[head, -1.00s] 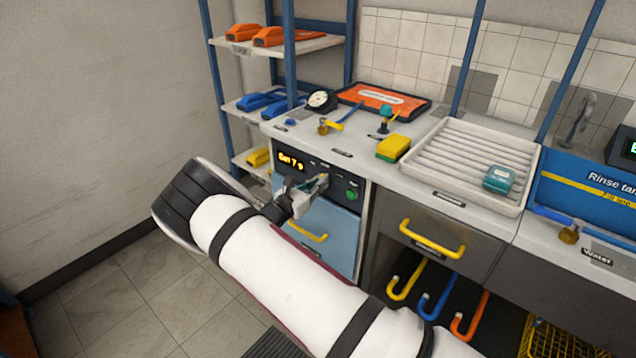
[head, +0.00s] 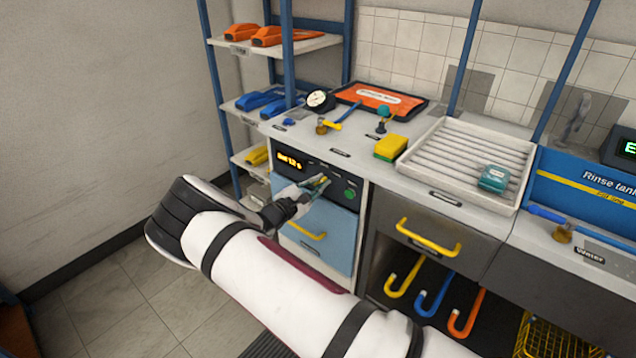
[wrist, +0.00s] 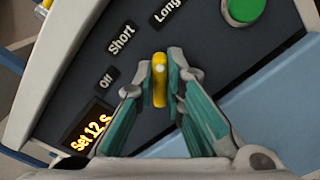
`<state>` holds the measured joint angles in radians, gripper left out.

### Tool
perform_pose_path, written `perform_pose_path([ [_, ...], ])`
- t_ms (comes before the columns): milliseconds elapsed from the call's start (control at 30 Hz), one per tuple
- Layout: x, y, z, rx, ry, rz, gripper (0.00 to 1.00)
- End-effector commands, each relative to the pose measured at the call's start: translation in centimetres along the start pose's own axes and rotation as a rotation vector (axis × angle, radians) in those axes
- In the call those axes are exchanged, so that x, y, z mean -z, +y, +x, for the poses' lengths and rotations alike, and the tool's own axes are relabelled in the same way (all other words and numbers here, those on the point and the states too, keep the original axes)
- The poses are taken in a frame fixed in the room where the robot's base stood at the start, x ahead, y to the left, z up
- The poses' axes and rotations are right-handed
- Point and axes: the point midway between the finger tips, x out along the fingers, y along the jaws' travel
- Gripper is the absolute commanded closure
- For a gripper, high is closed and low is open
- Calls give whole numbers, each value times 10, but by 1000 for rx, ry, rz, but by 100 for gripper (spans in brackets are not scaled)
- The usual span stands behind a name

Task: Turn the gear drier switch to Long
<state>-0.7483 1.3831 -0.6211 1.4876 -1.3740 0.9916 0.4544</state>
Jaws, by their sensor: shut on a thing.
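The drier's dark control panel (wrist: 75,60) shows in the wrist view with the labels Off (wrist: 107,78), Short (wrist: 121,40) and Long (wrist: 167,11). The yellow switch knob (wrist: 160,82) has a pale dot near its top end, which points up the picture, roughly toward Long. My gripper (wrist: 160,85) is shut on the knob, one teal-padded fingertip on each side. In the head view my gripper (head: 318,184) is at the panel, and the knob is mostly hidden. The orange display (head: 289,162) appears to read Set 12 s.
A green button (wrist: 243,8) is beside the labels.

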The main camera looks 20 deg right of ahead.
Motion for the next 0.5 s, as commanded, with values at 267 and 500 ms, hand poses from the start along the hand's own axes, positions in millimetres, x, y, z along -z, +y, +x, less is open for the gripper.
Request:
perform_pose_path([
  [267, 1, -2, -2, 2, 3, 60, 100],
  [500, 2, -2, -2, 3, 3, 68, 100],
])
